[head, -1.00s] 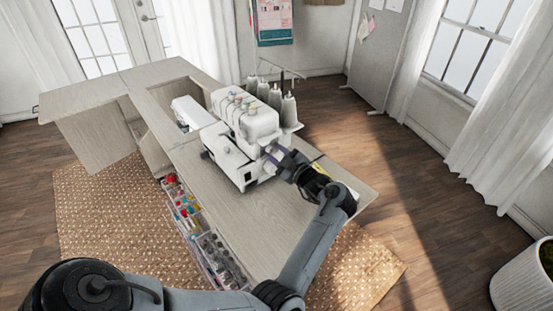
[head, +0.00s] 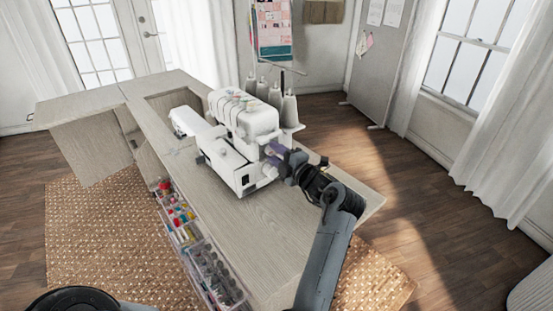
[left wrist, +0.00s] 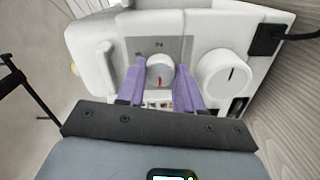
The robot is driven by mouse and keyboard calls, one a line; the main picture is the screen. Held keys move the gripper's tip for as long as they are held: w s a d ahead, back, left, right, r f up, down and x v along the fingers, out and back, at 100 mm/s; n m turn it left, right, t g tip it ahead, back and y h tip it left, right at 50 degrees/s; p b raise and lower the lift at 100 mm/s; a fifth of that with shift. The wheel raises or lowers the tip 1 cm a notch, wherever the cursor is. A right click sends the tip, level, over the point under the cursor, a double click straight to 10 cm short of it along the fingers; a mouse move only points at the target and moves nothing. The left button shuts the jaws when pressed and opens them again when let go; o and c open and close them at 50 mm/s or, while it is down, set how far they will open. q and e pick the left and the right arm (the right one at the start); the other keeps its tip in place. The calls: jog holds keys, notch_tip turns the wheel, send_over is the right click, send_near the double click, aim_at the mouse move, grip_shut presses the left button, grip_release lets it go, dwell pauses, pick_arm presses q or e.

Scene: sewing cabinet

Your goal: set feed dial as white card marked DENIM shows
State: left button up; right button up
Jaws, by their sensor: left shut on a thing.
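The white sewing machine (head: 240,130) stands on the cabinet top. In the left wrist view, a small white dial (left wrist: 160,72) with a red mark sits on its grey panel, with an N-like letter above it. My left gripper (head: 273,158) is at the machine's near right end. Its purple fingers (left wrist: 160,85) are shut on the small dial, one on each side. The dial's red mark is near upright in that view. I cannot make out a card marked DENIM. My right gripper is not in view.
Thread cones (head: 289,108) stand behind the machine. Drawers of coloured supplies (head: 180,215) are open at the cabinet's front.

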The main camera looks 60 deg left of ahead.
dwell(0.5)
pick_arm(q)
jog(key=o, duration=1)
jog(key=shift+o, duration=0.2)
jog(key=w+d+b, duration=0.1)
jog(key=d+b, duration=0.1)
jog(key=d, duration=0.8)
jog(key=shift+w+d+b, duration=0.2)
jog(key=shift+d+b, duration=0.1)
jog(key=shift+d, duration=0.1)
